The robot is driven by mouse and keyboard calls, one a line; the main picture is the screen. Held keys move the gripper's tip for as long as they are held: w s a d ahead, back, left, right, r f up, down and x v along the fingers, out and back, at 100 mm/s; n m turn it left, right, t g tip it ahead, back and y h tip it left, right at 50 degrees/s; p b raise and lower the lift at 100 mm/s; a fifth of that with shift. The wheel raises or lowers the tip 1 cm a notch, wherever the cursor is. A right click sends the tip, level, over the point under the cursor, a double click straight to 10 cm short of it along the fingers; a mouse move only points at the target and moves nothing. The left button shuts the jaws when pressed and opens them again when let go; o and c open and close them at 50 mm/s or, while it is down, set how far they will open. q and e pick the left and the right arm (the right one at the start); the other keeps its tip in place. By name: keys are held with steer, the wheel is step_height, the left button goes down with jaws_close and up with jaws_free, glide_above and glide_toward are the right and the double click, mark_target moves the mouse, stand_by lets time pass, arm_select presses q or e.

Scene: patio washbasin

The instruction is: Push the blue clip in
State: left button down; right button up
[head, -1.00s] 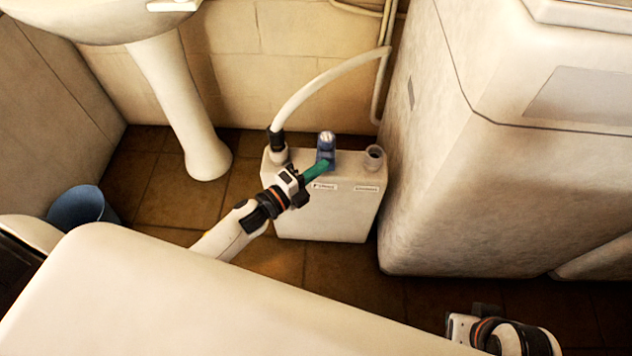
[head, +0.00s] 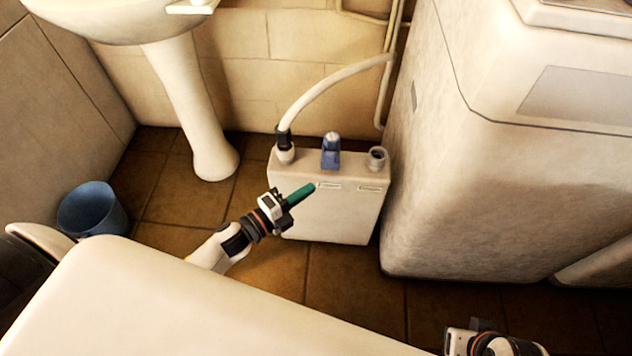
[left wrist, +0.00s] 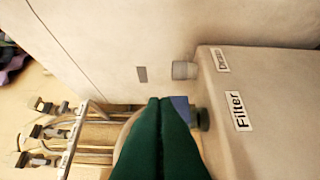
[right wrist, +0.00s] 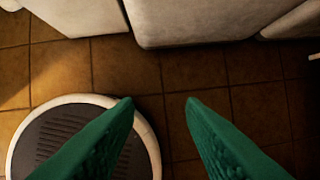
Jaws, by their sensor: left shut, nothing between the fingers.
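The blue clip (head: 331,152) stands on top of a pale box (head: 325,215), between a hose connector on the left and an open grey port on the right. In the left wrist view the clip (left wrist: 181,106) is mostly hidden behind my green fingers. My left gripper (head: 312,187) is shut and empty, in front of the box's front face, below and left of the clip and apart from it. My right gripper (right wrist: 160,103) is open and empty, over the floor; in the head view only part of that arm shows at the bottom right.
A white hose (head: 325,88) runs from the left connector (head: 285,150) up to wall pipes. The grey port (head: 377,158) is at the box's right end. A large pale appliance (head: 490,180) stands close on the right. A basin pedestal (head: 190,110) and blue bucket (head: 90,208) are left.

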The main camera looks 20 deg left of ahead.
arm_select(q)
steer(key=v, duration=0.5)
arm_select(e)
steer(key=shift+x, duration=1)
steer(key=shift+s, duration=0.25)
